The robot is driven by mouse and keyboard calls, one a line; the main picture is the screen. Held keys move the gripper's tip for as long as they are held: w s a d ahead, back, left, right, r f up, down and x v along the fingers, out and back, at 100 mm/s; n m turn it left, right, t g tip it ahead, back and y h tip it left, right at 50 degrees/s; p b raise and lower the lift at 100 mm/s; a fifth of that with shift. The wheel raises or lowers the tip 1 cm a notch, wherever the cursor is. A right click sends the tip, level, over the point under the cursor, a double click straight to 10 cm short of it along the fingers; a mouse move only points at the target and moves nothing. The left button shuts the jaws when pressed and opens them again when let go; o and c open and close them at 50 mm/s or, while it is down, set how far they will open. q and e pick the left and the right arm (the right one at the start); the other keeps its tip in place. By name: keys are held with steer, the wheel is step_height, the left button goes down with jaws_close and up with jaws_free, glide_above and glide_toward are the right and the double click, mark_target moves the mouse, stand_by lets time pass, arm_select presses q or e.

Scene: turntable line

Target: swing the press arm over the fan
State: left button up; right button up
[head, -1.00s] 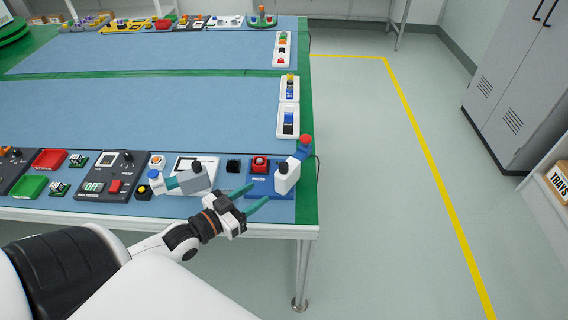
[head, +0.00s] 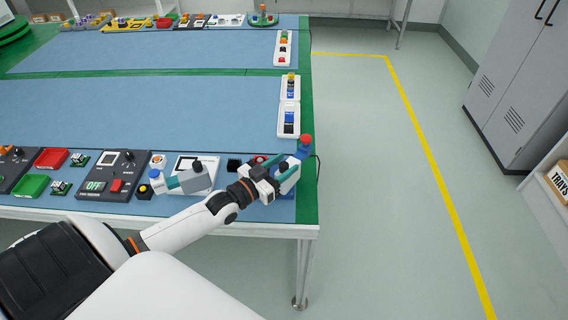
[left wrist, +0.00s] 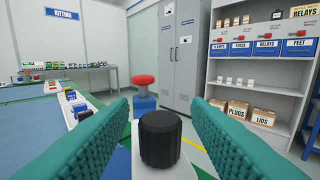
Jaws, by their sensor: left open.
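The press arm is white and blue with a red knob (head: 306,140) at its far end, at the table's near right corner. A black knob (head: 284,167) stands on its white body (head: 293,182). My left gripper (head: 281,172) is open over the white body, its teal fingers on either side of the black knob. In the left wrist view the black knob (left wrist: 160,138) stands between the fingers, and the red knob (left wrist: 144,80) rises beyond it. A red part (head: 260,159), perhaps the fan, is mostly hidden behind my gripper, left of the press arm. My right gripper does not show.
Left of my gripper stand a grey-white device (head: 188,179), a small black block (head: 234,165) and a dark control box (head: 110,174). White button panels (head: 289,119) line the table's right side. The blue mat (head: 150,108) behind is clear.

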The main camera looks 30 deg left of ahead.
arm_select(q)
steer(key=shift+w, duration=0.35)
steer(key=shift+c, duration=0.5)
jaws_close()
